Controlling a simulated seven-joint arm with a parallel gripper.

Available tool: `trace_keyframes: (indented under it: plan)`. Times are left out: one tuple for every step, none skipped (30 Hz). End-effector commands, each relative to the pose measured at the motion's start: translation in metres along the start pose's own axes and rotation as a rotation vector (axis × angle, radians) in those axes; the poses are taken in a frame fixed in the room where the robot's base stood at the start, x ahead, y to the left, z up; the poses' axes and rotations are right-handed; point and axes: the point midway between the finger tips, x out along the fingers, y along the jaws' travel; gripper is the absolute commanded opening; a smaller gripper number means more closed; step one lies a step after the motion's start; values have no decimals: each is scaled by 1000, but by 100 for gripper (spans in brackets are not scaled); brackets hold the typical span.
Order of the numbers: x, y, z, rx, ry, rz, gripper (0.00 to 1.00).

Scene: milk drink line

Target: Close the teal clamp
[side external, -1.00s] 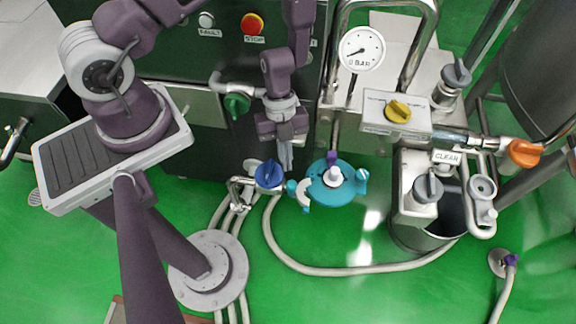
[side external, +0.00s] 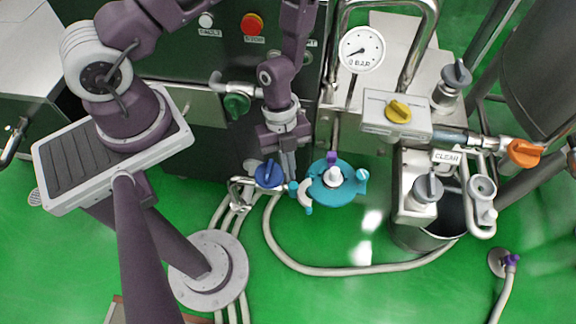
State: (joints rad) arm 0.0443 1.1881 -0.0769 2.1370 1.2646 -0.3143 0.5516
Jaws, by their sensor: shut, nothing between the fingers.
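The teal clamp (side external: 326,194) is a round ring around a pale centre piece, below the middle of the side external view. Teal lugs stick out at its left and right, with a curved pale piece at its left. I cannot tell how far its halves are apart. My gripper (side external: 290,180) points down, shut and empty. Its fingertips are just left of the clamp, close to its left teal lug (side external: 292,188); whether they touch it I cannot tell.
A blue-handled valve (side external: 269,174) stands just left of my fingertips. A green knob (side external: 236,104) is up and to the left. A purple piece (side external: 332,158) sits behind the clamp. A pale hose (side external: 345,271) curves over the green floor, right of which stands a metal bucket (side external: 425,238).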

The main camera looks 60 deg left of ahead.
Motion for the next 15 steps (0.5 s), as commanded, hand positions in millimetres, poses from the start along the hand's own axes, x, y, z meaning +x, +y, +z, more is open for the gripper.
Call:
trace_keyframes:
  plan:
    - [0, 1, -1, -19, -1, -6, 0]
    - [1, 1, -2, -34, 0, -11, 0]
    - [2, 1, -4, -56, 0, -20, 0]
    - [2, 1, -5, -75, -1, -27, 0]
    - [2, 1, -6, -96, -1, -35, 0]
    - [3, 1, -8, -126, 0, -48, 0]
    - [4, 1, -10, -152, 0, -57, 0]
    - [4, 1, -11, -176, -1, -67, 0]
    - [6, 1, -14, -212, -1, -81, 0]
    - [6, 0, -16, -237, 0, -93, 0]
    - [7, 0, -17, -263, -1, -103, 0]
    - [8, -1, -19, -300, -1, -117, 0]
    - [8, -2, -21, -303, 0, -121, 0]
    - [9, -3, -23, -300, 1, -121, 0]
    - [10, -4, -25, -300, 0, -121, 0]
